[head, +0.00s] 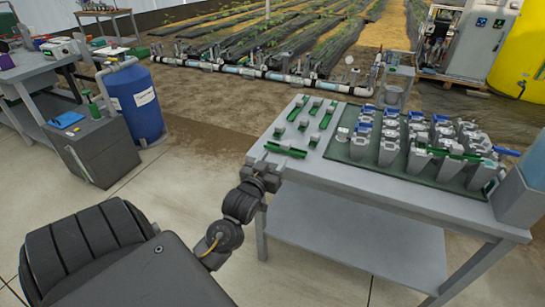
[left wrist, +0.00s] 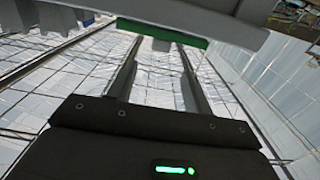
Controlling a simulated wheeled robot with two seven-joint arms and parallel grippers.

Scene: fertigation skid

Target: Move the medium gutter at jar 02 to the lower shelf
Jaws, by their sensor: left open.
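A green gutter (head: 285,149) lies along the near-left edge of the grey table top. A longer green gutter (head: 447,153) lies across the grey jars on the right half; I cannot tell which jar is jar 02. My left gripper (head: 264,168) is at the table's left front corner, just below and in front of the edge gutter. In the left wrist view the fingers (left wrist: 158,58) are apart with nothing between them, and a green piece (left wrist: 162,30) shows beyond their tips. The lower shelf (head: 350,235) under the table is bare. My right gripper is not in view.
Several short green pieces (head: 313,114) lie at the table's back left. Grey jars with blue parts (head: 389,147) stand in rows on a green mat (head: 340,148). A grey-blue block (head: 523,190) stands at the right end. Open floor lies left of the table.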

